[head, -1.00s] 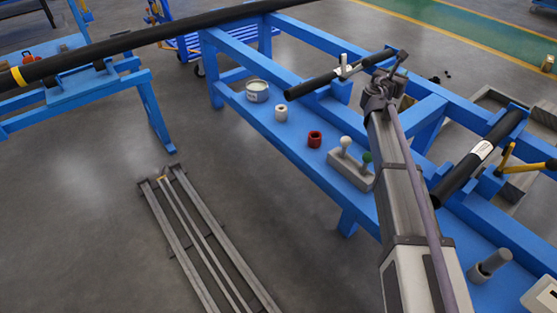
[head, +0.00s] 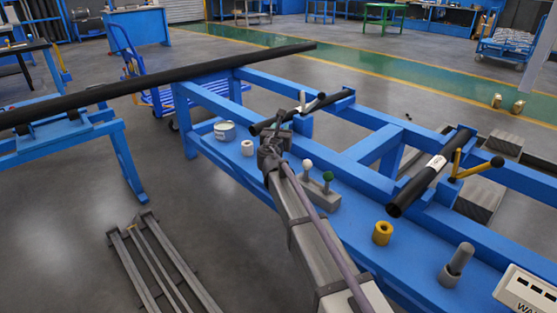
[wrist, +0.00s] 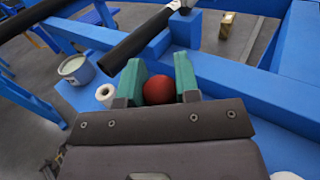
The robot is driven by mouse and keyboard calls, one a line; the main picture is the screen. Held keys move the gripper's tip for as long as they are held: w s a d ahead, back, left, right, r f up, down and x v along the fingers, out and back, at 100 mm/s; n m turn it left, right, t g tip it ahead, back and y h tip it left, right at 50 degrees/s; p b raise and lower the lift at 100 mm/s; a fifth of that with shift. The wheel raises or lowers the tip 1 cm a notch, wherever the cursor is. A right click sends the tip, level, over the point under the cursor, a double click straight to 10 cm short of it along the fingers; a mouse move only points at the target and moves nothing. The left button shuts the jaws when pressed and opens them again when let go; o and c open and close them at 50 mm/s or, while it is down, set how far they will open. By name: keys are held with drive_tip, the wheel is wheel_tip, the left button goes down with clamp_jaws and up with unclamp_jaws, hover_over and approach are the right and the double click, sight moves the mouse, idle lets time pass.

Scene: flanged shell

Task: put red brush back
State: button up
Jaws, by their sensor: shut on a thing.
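My gripper (wrist: 158,76) is shut on the red brush (wrist: 158,91); its round red knob shows between the green jaws in the wrist view. The rest of the brush is hidden. In the head view my gripper (head: 278,134) is over the blue bench, beside the near end of a short black pipe. A grey block (head: 322,196) with a white-knobbed and a green-knobbed piece stands right of my arm. A white ring-shaped cup (head: 247,148) and a yellow one (head: 382,233) stand on the bench. No red cup shows now.
An open tin (head: 224,130) stands left of the white cup. The short black pipe (head: 325,106) lies across the bench close to my gripper, and another (head: 430,172) lies at right. A grey cylinder (head: 457,264) stands at the front right. A long black pipe (head: 160,77) passes at left.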

drive_tip(key=shift+f, duration=0.3)
wheel_tip(320, 180, down, 4)
drive_tip(key=b, duration=0.3)
drive_tip(key=shift+b, duration=0.35)
drive_tip(key=shift+r+p, duration=0.3)
drive_tip(key=shift+f, duration=0.2)
drive_tip(key=o, duration=0.9)
drive_tip(key=shift+r, duration=0.2)
drive_tip(key=shift+s, duration=0.3)
drive_tip(key=s, duration=0.7)
drive_tip(key=s+a, duration=0.1)
drive_tip(key=s, duration=0.3)
drive_tip(key=shift+s+a, duration=0.1)
drive_tip(key=shift+s, duration=0.15)
